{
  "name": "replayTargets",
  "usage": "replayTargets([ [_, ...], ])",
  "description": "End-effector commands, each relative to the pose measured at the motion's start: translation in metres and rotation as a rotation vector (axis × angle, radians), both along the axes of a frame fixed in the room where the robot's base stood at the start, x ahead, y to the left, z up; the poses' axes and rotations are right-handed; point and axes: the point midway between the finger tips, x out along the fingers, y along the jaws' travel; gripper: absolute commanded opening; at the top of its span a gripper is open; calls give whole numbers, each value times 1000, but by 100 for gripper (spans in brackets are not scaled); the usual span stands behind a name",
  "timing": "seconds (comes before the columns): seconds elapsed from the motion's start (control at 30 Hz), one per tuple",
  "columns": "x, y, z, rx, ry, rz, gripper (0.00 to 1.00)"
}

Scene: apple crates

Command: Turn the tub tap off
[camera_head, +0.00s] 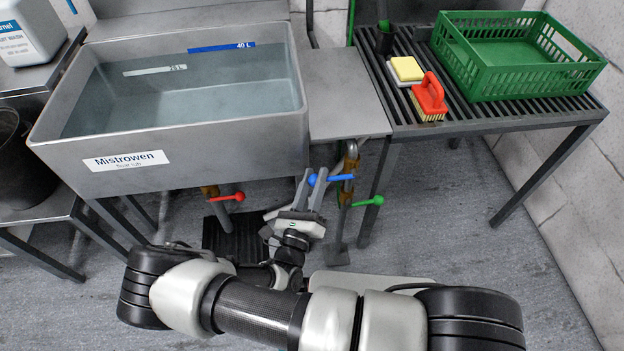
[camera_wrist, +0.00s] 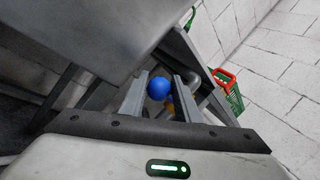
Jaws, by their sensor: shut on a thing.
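The grey tub (camera_head: 200,150) labelled "Mistrowen" stands at the left and holds water. A blue tap handle (camera_head: 340,178) with a round knob sticks out to the left from pipework right of the tub. My gripper (camera_head: 309,184) is shut on this handle. In the wrist view the blue knob (camera_wrist: 158,88) sits between the two fingers (camera_wrist: 162,92). A red handle (camera_head: 228,197) is below the tub and a green handle (camera_head: 368,201) is at the lower right of the blue one.
A slatted table (camera_head: 490,124) at the right bears a green crate (camera_head: 490,92), a red-handled brush (camera_head: 430,98) and a yellow-topped sponge (camera_head: 406,69). A white container (camera_head: 30,35) stands at far left above a dark bucket (camera_head: 15,165). The floor at front right is clear.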

Motion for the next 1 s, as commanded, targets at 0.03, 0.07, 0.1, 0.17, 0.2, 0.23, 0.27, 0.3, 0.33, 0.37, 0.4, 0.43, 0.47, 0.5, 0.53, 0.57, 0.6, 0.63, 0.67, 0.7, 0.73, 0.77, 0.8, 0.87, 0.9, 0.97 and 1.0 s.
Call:
replayTargets([
  [0.03, -2, -4, -10, 2, 26, -7, 0],
  [0.07, -2, -4, -10, 2, 28, -7, 0],
  [0.1, -2, -4, -11, 2, 28, -7, 0],
  [0.17, -2, -4, -11, 1, 28, -7, 32],
  [0.2, -2, -4, -11, 1, 27, -7, 39],
  [0.23, -2, -4, -11, 1, 27, -7, 44],
  [0.27, -2, -4, -11, 1, 27, -7, 46],
  [0.3, -2, -5, -10, 1, 26, -8, 46],
  [0.33, -2, -4, -10, 1, 26, -8, 46],
  [0.37, -2, -4, -10, 1, 26, -8, 46],
  [0.4, -2, -4, -10, 2, 24, -8, 46],
  [0.43, -2, -4, -9, 2, 24, -8, 46],
  [0.47, -2, -4, -9, 2, 24, -8, 46],
  [0.5, -2, -4, -9, 2, 23, -7, 46],
  [0.53, -2, -4, -9, 2, 23, -7, 46],
  [0.57, -2, -3, -9, 2, 23, -7, 46],
  [0.6, -4, -3, -9, 3, 22, -7, 46],
  [0.63, -6, -2, -9, 3, 22, -5, 46],
  [0.67, -8, -1, -9, 3, 22, -5, 46],
  [0.7, -13, 0, -10, 3, 23, -4, 46],
  [0.73, -17, 1, -11, 3, 24, -4, 46],
  [0.77, -22, 2, -12, 4, 23, -3, 46],
  [0.8, -30, 4, -13, 3, 23, -4, 46],
  [0.87, -43, 7, -16, 3, 23, -2, 46],
  [0.9, -52, 9, -18, 3, 22, -1, 46],
  [0.97, -67, 12, -21, 2, 23, -2, 46],
  [1.0, -76, 14, -23, 2, 21, -2, 46],
])
